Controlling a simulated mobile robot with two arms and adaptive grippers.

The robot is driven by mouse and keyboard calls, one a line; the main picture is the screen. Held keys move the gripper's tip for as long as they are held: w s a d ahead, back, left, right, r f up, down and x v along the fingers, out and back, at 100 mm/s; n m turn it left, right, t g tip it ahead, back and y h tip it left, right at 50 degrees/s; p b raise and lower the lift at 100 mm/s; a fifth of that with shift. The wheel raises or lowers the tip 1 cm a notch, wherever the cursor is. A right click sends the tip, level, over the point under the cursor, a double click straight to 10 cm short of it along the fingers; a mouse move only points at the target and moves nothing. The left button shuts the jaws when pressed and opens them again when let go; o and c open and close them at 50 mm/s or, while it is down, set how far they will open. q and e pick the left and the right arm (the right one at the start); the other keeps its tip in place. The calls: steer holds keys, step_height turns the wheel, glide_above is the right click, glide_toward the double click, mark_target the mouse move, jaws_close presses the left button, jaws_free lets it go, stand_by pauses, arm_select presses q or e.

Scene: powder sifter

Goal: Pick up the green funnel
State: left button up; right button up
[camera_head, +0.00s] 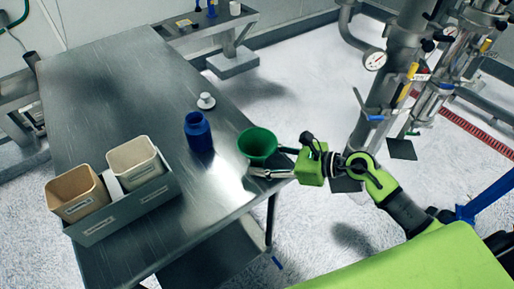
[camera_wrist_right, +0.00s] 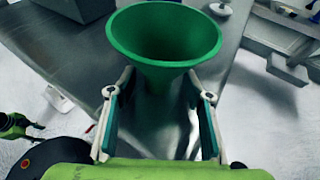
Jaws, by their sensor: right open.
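The green funnel (camera_head: 258,143) stands near the right edge of the steel table, wide mouth up. My right gripper (camera_head: 268,171) is at the table's edge beside it, coming from the right. In the right wrist view the funnel (camera_wrist_right: 165,35) is straight ahead, and the open fingers of my right gripper (camera_wrist_right: 158,115) lie to the left and right of its lower part. I cannot tell whether they touch it. The funnel's lower end is hard to make out. My left gripper is not in view.
A blue bottle (camera_head: 198,133) stands left of the funnel, with a small white lidded piece (camera_head: 206,101) behind it. A grey tray (camera_head: 127,207) holds a tan bin (camera_head: 76,193) and a cream bin (camera_head: 136,162). Pipework with a gauge (camera_head: 374,60) stands at the right.

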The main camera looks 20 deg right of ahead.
steer(key=c, duration=1.2)
steer(key=shift+o, duration=0.2)
